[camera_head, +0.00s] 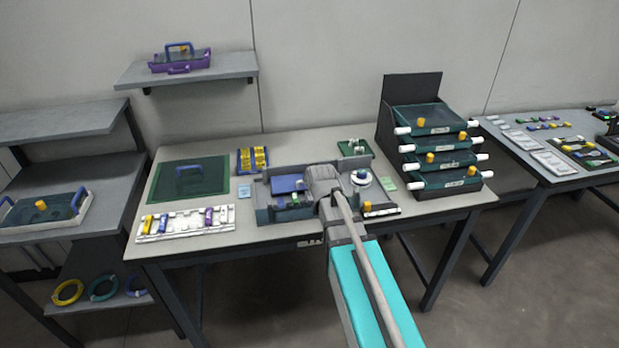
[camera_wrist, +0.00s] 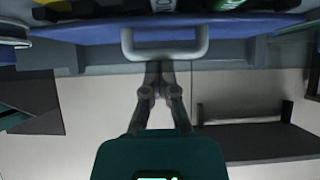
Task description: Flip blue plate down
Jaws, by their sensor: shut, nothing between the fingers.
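In the head view, the blue plate (camera_head: 287,184) shows in the grey-blue splicing machine (camera_head: 264,215) at the middle of the table. My arm covers the machine's middle and hides my gripper's fingers there. In the wrist view, my gripper (camera_wrist: 160,66) is shut and empty, its two fingertips together. A blue panel edge (camera_wrist: 90,34) crosses the top of that view, with a pale loop handle (camera_wrist: 200,45) on it. The fingertips appear close below the handle's crossbar in the picture; I cannot tell whether they touch. I cannot tell whether this panel is the blue plate.
A rack with stacked trays (camera_head: 440,150) stands to the right. A small green board (camera_head: 354,147) lies behind. Some bare table shows around these.

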